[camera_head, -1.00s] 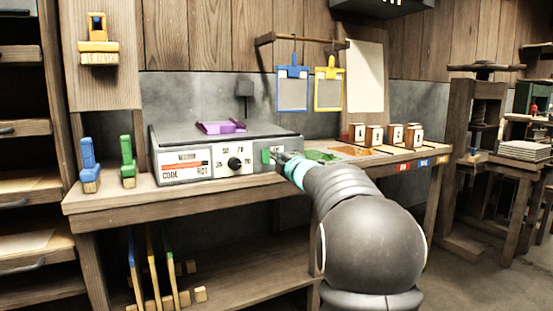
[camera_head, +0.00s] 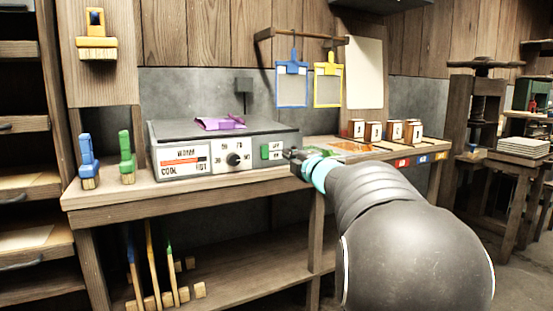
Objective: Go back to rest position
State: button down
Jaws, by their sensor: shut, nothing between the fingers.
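My gripper (camera_head: 291,154) is shut and empty. It is at the right front corner of the grey hot plate box (camera_head: 190,141), a little right of its green switch (camera_head: 271,151). I cannot tell whether the fingertips touch the box. The teal wrist band and my dark arm reach in from the lower right and hide part of the bench's right half. The box front has a dial (camera_head: 234,160) and a panel reading COOL and HOT.
The wooden bench (camera_head: 110,199) carries a blue brush (camera_head: 88,162) and a green brush (camera_head: 126,156) at left. Several small wooden blocks (camera_head: 373,132) stand at right. A blue frame (camera_head: 291,80) and a yellow frame (camera_head: 328,80) hang from a wooden rail (camera_head: 300,36) above.

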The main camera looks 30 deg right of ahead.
jog(key=s+d+f+m+g+h, duration=0.45)
jog(key=d+f+m+h, duration=0.3)
jog(key=f+m, duration=0.25)
jog(key=s+a+f+m+g, duration=0.2)
jog(key=s+f+m+g, duration=0.3)
jog(key=s, duration=0.1)
jog(key=s+a+f+m+g+y+p, duration=0.1)
jog(key=s+a+f+g+y+p, duration=0.1)
jog(key=s+a, duration=1.1)
jog(key=s+a+f+m+g+y+p, duration=0.1)
jog(key=s+a+y, duration=0.4)
jog(key=s+a, duration=0.8)
jog(key=a+f+m+p, duration=0.1)
jog(key=a+f, duration=0.1)
jog(key=a, duration=0.2)
jog(key=shift+s+a+f+g, duration=0.15)
jog(key=shift+a+f+g, duration=0.1)
jog(key=shift+f+g, duration=0.1)
jog(key=shift+y, duration=0.25)
